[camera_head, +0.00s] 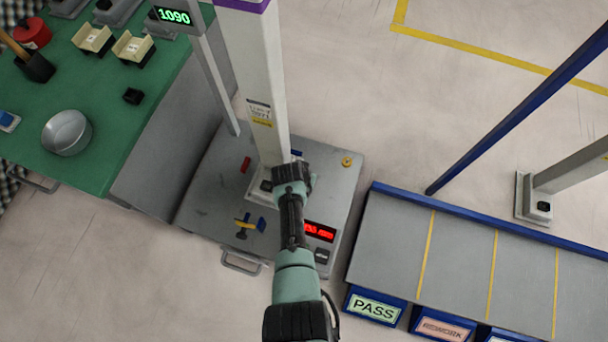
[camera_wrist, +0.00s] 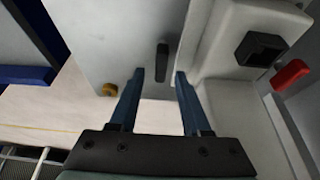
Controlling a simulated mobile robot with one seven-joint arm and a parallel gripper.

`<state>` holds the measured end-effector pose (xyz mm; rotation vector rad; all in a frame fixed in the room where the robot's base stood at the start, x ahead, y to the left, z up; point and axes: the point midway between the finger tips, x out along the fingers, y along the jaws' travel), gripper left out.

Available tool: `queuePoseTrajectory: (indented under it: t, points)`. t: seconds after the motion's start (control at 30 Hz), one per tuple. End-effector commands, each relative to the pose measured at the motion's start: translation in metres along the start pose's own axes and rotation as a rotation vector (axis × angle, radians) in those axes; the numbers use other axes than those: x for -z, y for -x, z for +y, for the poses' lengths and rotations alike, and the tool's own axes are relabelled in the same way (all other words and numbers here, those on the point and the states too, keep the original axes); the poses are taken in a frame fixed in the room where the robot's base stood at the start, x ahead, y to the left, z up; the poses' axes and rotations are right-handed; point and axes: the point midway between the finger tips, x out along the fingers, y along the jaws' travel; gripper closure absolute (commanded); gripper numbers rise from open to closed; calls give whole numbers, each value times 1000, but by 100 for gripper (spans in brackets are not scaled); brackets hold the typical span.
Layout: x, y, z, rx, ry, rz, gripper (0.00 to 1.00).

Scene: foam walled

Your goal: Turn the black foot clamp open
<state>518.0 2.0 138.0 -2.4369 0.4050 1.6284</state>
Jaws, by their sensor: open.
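The black foot clamp (camera_wrist: 162,62) shows in the wrist view as a short, narrow black lever on the grey top of a cart, beside the white column foot. My gripper (camera_wrist: 159,80) is open, its two blue fingers pointing toward the lever. The lever appears between the fingertips, a little beyond them; I cannot tell whether they touch it. In the head view my gripper (camera_head: 297,154) is down beside the column, and my wrist hides the clamp.
The white column (camera_head: 262,110) stands close to my gripper. A black block (camera_wrist: 258,48) and red handle (camera_wrist: 291,73) are to the right in the wrist view, a yellow knob (camera_wrist: 108,91) to the left. A display (camera_head: 320,232) and blue-edged sorting table (camera_head: 390,240) are nearby.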

Motion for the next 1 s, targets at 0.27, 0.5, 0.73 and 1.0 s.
queuePoseTrajectory:
  t: [0.27, 0.5, 0.73, 1.0]
  points:
    - [2, 45, 0, 0, 1, -1, 52]
    - [2, 87, 0, 0, 0, -1, 52]
    - [1, 117, 0, -1, 0, -2, 52]
    - [0, 126, 0, 0, 0, -1, 52]
